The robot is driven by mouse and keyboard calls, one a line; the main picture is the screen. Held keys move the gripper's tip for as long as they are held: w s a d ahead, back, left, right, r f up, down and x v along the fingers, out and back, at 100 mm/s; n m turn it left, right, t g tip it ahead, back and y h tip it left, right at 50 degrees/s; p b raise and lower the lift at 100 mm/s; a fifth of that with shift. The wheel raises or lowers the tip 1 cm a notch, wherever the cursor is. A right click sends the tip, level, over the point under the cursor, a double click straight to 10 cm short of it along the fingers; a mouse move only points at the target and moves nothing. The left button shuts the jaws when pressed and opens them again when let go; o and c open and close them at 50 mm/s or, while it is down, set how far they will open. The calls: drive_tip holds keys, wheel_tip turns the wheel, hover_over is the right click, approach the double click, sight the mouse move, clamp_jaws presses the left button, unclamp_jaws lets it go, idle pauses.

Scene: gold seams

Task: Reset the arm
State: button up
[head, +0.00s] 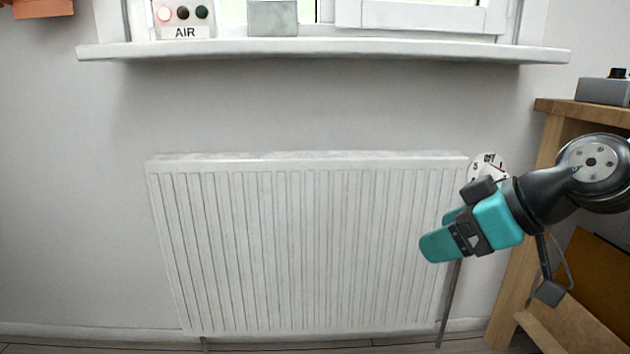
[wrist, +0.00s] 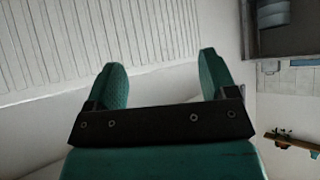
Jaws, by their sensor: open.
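My gripper (head: 437,232) is teal and black and hangs at the right in the head view, in front of the right end of the white radiator. In the wrist view its two teal fingers (wrist: 163,75) stand wide apart with nothing between them. My dark arm reaches in from the right edge. A white dial (head: 488,163) marked with "OFF" and numbers sits at the radiator's upper right corner, just above my gripper and partly hidden by it. The radiator (head: 300,245) also shows in the wrist view (wrist: 90,45).
A white windowsill (head: 320,50) runs above the radiator, holding an "AIR" panel (head: 184,18) with several round lights and a grey box (head: 272,18). A wooden bench (head: 525,240) stands at the right, close to my arm, with a grey device (head: 603,91) on top. The space before the radiator's left is free.

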drive_tip(key=s+a+r+m+g+h+p, duration=0.1)
drive_tip(key=s+a+r+g+h+p, duration=0.2)
drive_tip(key=s, duration=0.6)
drive_tip(key=s+a+r+m+g+p, duration=0.1)
drive_tip(key=s+g+p, duration=0.25)
drive_tip(key=s, duration=0.55)
wheel_tip(320, 180, up, 37)
drive_tip(key=p, duration=3.7)
drive_tip(key=shift+w+d+r, duration=0.15)
drive_tip(key=shift+w+d, duration=0.1)
drive_tip(key=shift+w, duration=0.1)
